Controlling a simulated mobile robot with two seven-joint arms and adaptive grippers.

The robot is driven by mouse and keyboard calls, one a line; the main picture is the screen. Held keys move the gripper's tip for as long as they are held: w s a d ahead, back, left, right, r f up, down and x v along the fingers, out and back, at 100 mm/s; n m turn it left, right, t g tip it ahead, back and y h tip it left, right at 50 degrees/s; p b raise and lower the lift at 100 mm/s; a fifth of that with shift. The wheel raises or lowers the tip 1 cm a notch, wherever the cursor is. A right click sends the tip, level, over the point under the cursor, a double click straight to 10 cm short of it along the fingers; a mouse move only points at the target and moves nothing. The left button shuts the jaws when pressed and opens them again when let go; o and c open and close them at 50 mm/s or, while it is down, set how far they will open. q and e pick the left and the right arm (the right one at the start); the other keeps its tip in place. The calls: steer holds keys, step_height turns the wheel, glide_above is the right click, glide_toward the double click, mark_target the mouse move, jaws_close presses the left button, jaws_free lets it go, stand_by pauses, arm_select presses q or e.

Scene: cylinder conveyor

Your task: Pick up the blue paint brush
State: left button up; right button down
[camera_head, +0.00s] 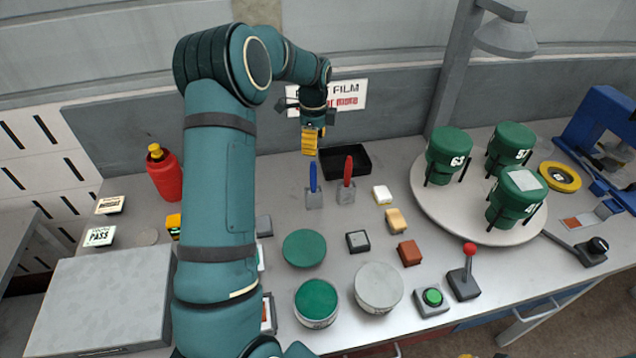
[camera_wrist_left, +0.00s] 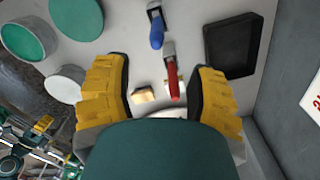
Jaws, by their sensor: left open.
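The blue paint brush (camera_head: 313,178) stands upright in a small grey holder near the back of the table, handle up. A red brush (camera_head: 348,170) stands in its own holder just right of it. My left gripper (camera_head: 309,141) is open and empty above and behind the blue brush. In the left wrist view the blue brush (camera_wrist_left: 156,36) lies beyond the open fingers, near the top middle. The red brush (camera_wrist_left: 172,75) there shows between the yellow finger pads, nearer the gripper.
A black tray (camera_head: 345,161) sits behind the brushes. A red bottle (camera_head: 166,177) stands at left. Green lid (camera_head: 304,248), paint can (camera_head: 317,303) and small blocks (camera_head: 396,220) lie in front. A round turntable (camera_head: 430,205) with green canisters is at right.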

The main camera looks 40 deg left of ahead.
arm_select(q)
glide_above(314, 191)
steer(key=f, duration=1.1)
steer(key=shift+w+a+f, duration=0.25)
steer(key=shift+w+a, duration=0.05)
jaws_close()
